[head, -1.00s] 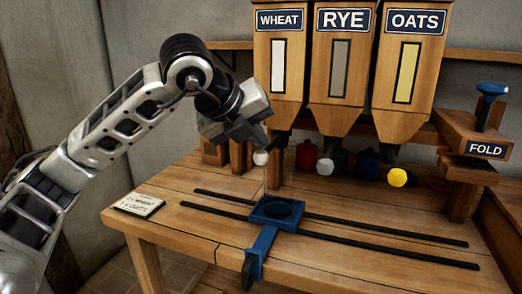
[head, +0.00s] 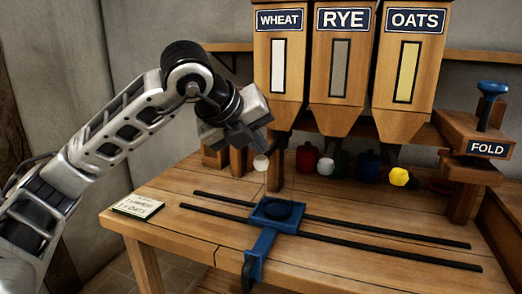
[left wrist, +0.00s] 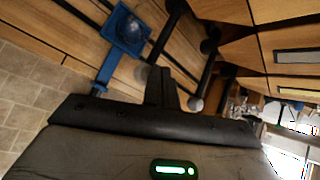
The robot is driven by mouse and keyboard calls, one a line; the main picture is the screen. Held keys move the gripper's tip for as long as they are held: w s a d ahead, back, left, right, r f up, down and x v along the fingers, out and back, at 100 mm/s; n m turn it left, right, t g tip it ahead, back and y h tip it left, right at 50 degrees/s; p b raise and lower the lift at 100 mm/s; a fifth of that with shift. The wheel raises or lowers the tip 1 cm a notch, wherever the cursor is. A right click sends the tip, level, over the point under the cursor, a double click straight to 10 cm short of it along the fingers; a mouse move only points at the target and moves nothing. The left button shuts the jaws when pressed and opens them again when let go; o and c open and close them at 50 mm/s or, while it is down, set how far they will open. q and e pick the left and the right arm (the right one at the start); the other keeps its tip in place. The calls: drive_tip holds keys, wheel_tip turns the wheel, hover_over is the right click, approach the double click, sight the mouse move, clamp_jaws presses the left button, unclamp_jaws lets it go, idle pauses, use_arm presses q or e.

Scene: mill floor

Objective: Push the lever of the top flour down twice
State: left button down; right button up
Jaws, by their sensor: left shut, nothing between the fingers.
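A note card (head: 137,207) lies on the table's left side; its top line seems to read WHEAT, the lower OATS, and the numbers are too small to read. The WHEAT hopper (head: 278,60) stands left of RYE and OATS. Its lever ends in a white ball knob (head: 261,162) below the spout. My left gripper (head: 255,141) is shut and empty, just above and left of this knob; whether they touch I cannot tell. In the left wrist view the shut fingers (left wrist: 160,85) point up, with a pale ball knob (left wrist: 195,103) close to their right. My right gripper is out of view.
The RYE hopper (head: 342,60) and OATS hopper (head: 411,60) have a white and a yellow knob (head: 399,177). A blue sliding tray (head: 265,222) sits on black rails in front of the hoppers. A FOLD press (head: 487,130) stands right.

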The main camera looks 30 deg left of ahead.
sight(258, 160)
use_arm(q)
drive_tip(key=shift+f+b, duration=1.65)
drive_tip(key=shift+f, duration=0.15)
idle(1.0)
idle(0.6)
drive_tip(key=shift+r+p, duration=2.45)
drive_tip(key=shift+r, duration=0.55)
drive_tip(key=shift+r, duration=0.1)
drive_tip(key=shift+r, duration=0.2)
wheel_tip(258, 160, up, 4)
drive_tip(key=p, duration=0.4)
drive_tip(key=shift+r, duration=0.25)
